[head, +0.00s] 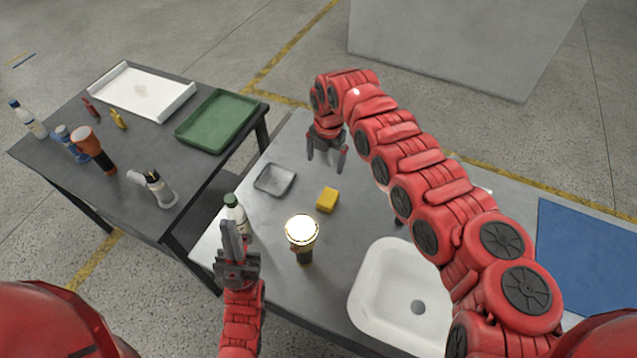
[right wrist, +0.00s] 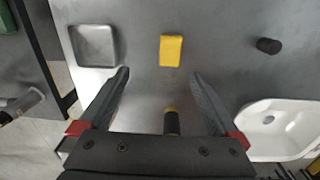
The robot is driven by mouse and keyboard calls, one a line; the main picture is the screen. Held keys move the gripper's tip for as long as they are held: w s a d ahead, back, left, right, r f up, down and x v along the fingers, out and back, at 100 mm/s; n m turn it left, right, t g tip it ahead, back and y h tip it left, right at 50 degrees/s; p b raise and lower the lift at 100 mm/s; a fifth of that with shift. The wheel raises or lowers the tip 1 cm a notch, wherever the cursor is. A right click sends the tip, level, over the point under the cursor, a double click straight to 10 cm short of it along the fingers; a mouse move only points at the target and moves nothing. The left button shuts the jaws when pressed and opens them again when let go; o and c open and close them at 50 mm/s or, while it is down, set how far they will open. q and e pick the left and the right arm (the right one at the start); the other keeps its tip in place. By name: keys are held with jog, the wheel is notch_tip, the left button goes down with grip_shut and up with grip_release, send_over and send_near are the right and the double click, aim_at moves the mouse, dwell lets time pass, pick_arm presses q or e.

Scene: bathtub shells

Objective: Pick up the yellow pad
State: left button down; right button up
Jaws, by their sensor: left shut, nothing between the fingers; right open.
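The yellow pad (head: 327,199) lies flat on the grey table near its middle. In the right wrist view the yellow pad (right wrist: 171,50) is beyond the fingertips, between their lines and a little apart from them. My right gripper (head: 327,162) is open and empty, above the table behind the pad in the head view; its two fingers also show in the right wrist view (right wrist: 160,80). My left gripper (head: 232,232) is shut and empty, in front of the white bottle (head: 238,212) and left of the lit flashlight (head: 302,234).
A small grey tray (head: 274,179) is left of the pad. A white basin (head: 400,300) stands at the front right, and a blue mat (head: 590,255) is further right. A second table holds a green tray (head: 220,121), a white tray (head: 140,92) and several bottles and tools.

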jog(key=b, duration=0.2)
send_over(328, 197)
notch_tip(328, 197, down, 4)
jog(key=shift+n, duration=0.3)
jog(key=f+b, duration=0.2)
jog(key=f, duration=0.1)
jog(key=f+b, duration=0.1)
jog(key=f, duration=0.3)
jog(key=shift+w+a+b, duration=0.1)
jog(key=shift+a+b, duration=0.1)
jog(key=shift+b, duration=0.2)
jog(key=shift+f, duration=0.55)
jog(key=f+b, duration=0.1)
jog(key=f, duration=0.1)
jog(key=f+b, duration=0.2)
jog(key=shift+d+f, duration=0.2)
jog(key=shift+f, duration=0.15)
jog(key=shift+r, duration=0.15)
